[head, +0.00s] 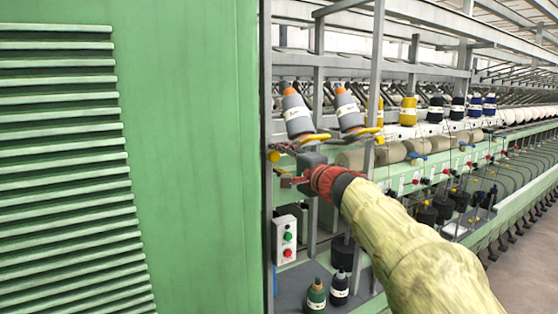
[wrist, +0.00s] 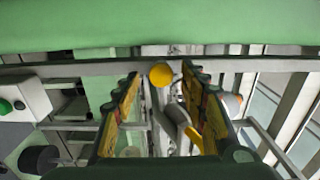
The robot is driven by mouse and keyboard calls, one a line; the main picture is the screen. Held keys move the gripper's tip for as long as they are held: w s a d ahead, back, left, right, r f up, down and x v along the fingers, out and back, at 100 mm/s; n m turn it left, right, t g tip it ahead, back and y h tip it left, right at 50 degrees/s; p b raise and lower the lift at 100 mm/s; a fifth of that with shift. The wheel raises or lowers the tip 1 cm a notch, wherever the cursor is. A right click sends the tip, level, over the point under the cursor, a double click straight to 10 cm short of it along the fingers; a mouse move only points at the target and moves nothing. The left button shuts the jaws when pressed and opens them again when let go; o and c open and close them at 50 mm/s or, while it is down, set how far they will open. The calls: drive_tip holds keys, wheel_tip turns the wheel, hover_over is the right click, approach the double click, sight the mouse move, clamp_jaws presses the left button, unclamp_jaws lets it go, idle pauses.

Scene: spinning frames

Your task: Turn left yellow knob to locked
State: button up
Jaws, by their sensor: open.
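The left yellow knob (head: 274,156) is a small round ball beside the edge of the green panel, below the left grey yarn cone. In the wrist view the yellow knob (wrist: 160,75) shows between the tips of my gripper (wrist: 163,82). The fingers are open, one on each side, and I see no clear contact. In the head view my gripper (head: 292,182) is just below and right of the knob, with its fingers partly hidden. A second yellow knob (head: 380,140) is farther right on the frame.
A large green panel (head: 190,150) fills the left. Grey posts (head: 318,80) stand close to my arm. A white button box (head: 285,240) and dark bottles (head: 316,294) are below. The aisle floor (head: 525,245) at right is clear.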

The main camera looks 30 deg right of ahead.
drive_tip(key=s, duration=1.1)
drive_tip(key=shift+s+d, duration=0.2)
drive_tip(key=s+a+f+n+g+y, duration=0.1)
drive_tip(key=s+a+f+n+g, duration=0.1)
drive_tip(key=f, duration=0.4)
drive_tip(key=s+a+f+n+g, duration=0.1)
drive_tip(key=a+f+g, duration=0.1)
drive_tip(key=f, duration=0.5)
drive_tip(key=s+a+f+n+g+h, duration=0.1)
drive_tip(key=s+a+f+n+g, duration=0.4)
drive_tip(key=s+f, duration=0.55)
drive_tip(key=s+a+f+n+g+h, duration=0.1)
drive_tip(key=s+a+f+n+g, duration=0.3)
drive_tip(key=s+a+f+n, duration=0.45)
drive_tip(key=s+a, duration=0.1)
drive_tip(key=s+a+n, duration=0.1)
drive_tip(key=s, duration=0.1)
drive_tip(key=shift+f+t, duration=0.15)
drive_tip(key=shift+t, duration=0.15)
